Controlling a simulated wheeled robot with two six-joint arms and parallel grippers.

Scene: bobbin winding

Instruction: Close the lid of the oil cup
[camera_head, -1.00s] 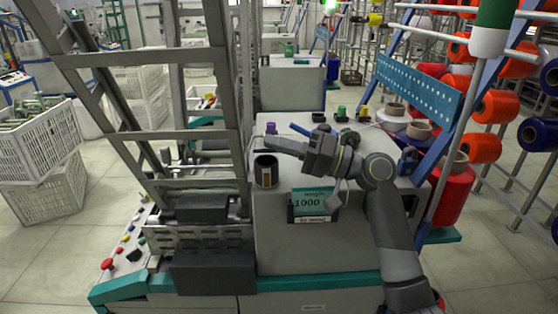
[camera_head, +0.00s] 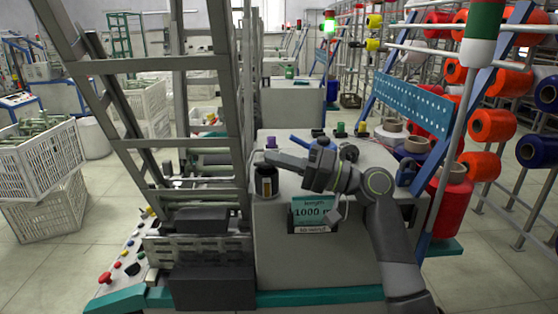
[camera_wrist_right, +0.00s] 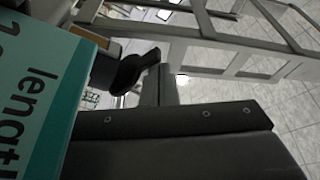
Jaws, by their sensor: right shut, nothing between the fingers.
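The oil cup (camera_head: 266,183) is a dark cylinder with a brass-coloured window, upright at the left front of the grey machine top. Its top is dark, and the head view is too small to tell how the lid sits. My right gripper (camera_head: 267,158) is shut and empty, its tips just above and behind the cup's rim; contact cannot be told. In the right wrist view a dark part of the cup (camera_wrist_right: 105,68) shows beside the teal sign. A black tabbed piece there may be the lid; I cannot tell. My left gripper is out of view.
A teal counter sign (camera_head: 313,212) stands right of the cup, below my right wrist. A purple knob (camera_head: 271,142) and a green knob (camera_head: 340,129) are farther back. A grey metal frame (camera_head: 232,110) rises close on the left. A blue perforated panel (camera_head: 412,103) stands at right.

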